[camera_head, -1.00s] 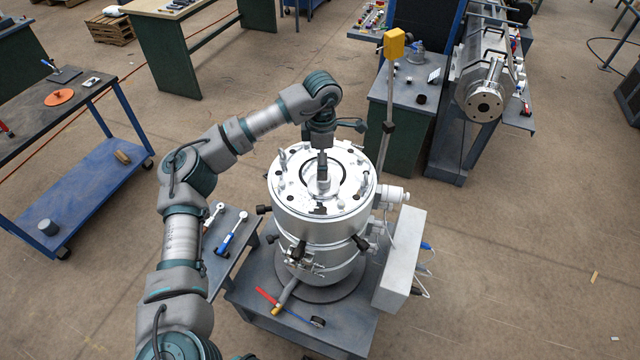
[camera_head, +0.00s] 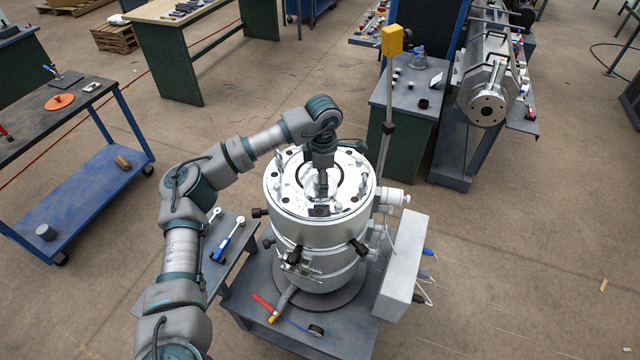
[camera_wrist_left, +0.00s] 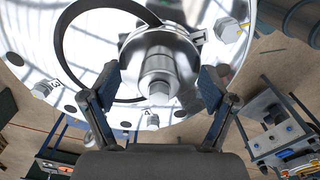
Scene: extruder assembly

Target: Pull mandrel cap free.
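The extruder die head (camera_head: 318,235) is a shiny metal drum with a bolted top plate, standing on a low grey table. The mandrel cap (camera_wrist_left: 158,65) is a stepped silver cylinder with a small hex end at the centre of that plate, inside a dark ring gap. In the head view my left gripper (camera_head: 322,180) points down over the plate's centre and largely hides the cap. In the left wrist view my left gripper (camera_wrist_left: 160,85) is open, one finger on each side of the cap, with visible gaps. My right gripper is not in view.
Several bolts and fittings stand up around the plate's rim. A grey box (camera_head: 402,268) with cables is attached at the right. A red-handled tool (camera_head: 264,305) lies on the low table (camera_head: 250,318). A post with a yellow top (camera_head: 392,40) rises behind.

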